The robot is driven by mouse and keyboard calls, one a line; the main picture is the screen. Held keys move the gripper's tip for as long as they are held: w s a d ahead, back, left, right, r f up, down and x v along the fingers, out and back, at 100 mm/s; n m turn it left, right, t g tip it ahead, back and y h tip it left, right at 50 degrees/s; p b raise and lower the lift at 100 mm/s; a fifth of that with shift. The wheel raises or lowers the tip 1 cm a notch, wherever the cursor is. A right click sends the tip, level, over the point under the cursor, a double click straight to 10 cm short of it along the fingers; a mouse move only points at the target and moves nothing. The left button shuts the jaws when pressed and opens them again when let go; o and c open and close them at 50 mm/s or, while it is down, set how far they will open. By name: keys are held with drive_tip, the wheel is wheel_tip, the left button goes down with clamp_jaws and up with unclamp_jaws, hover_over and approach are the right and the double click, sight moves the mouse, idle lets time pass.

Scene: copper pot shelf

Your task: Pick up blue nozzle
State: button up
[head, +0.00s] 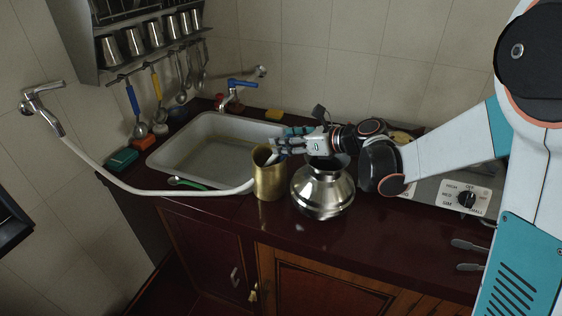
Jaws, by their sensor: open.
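A blue tap (234,90) is on the wall side behind the sink; it is the only clearly blue nozzle-like thing I can make out. My gripper (279,146) is open, reaching in from the right above the steel pot and beside the top of the brass tumbler (270,182). It is apart from the blue tap. The fingers partly hide what lies behind them.
The steel pot (322,192) stands under my gripper. The sink (168,154) is left of it. A green-handled tool (192,184) lies at the sink's front edge. A control panel (466,197) is at the right. The front counter strip is mostly clear.

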drive_tip(key=shift+c, duration=0.6)
clamp_jaws()
drive_tip(key=shift+r, duration=0.15)
